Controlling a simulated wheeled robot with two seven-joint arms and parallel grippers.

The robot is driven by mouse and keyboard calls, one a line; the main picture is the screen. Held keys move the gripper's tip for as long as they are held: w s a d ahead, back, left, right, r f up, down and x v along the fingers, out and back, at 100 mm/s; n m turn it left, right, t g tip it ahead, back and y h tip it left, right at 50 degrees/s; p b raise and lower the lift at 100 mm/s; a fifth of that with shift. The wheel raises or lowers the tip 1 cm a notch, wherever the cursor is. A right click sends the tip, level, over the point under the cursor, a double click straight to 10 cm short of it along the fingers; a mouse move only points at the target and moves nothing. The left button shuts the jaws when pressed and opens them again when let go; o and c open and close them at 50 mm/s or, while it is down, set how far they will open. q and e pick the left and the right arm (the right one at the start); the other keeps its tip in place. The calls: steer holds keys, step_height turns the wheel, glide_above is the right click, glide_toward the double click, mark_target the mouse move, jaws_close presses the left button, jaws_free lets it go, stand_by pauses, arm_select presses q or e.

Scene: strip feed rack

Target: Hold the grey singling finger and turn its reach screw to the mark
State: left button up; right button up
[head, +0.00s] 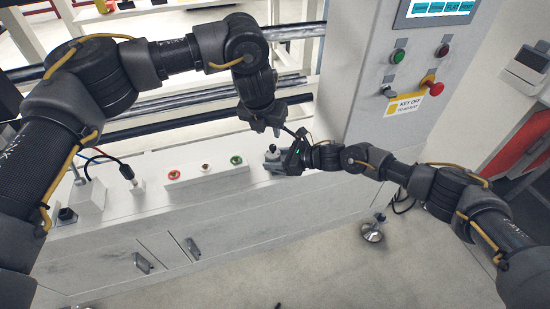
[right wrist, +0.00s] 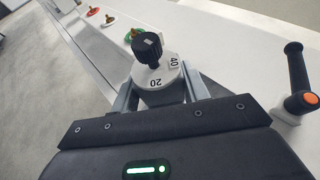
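A black knob (right wrist: 147,47) stands on a white dial (right wrist: 158,80) marked 20 and 40 in the right wrist view. The two fingers of my right gripper (right wrist: 160,88) are on either side of the dial; I cannot tell whether they touch it. In the head view my right gripper (head: 285,160) is at a small grey fitting (head: 271,155) on the white rack's top, and hides part of it. My left gripper (head: 266,130) points down just above, apparently empty, its fingertips apart. I cannot make out the singling finger as a separate part.
A black handle with an orange button (right wrist: 298,85) stands beside the dial. A control cabinet (head: 375,60) with a red emergency knob (head: 436,88) rises close on the right.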

steer(key=c, duration=0.4)
steer(key=shift+c, duration=0.2)
steer(key=shift+f, duration=0.15)
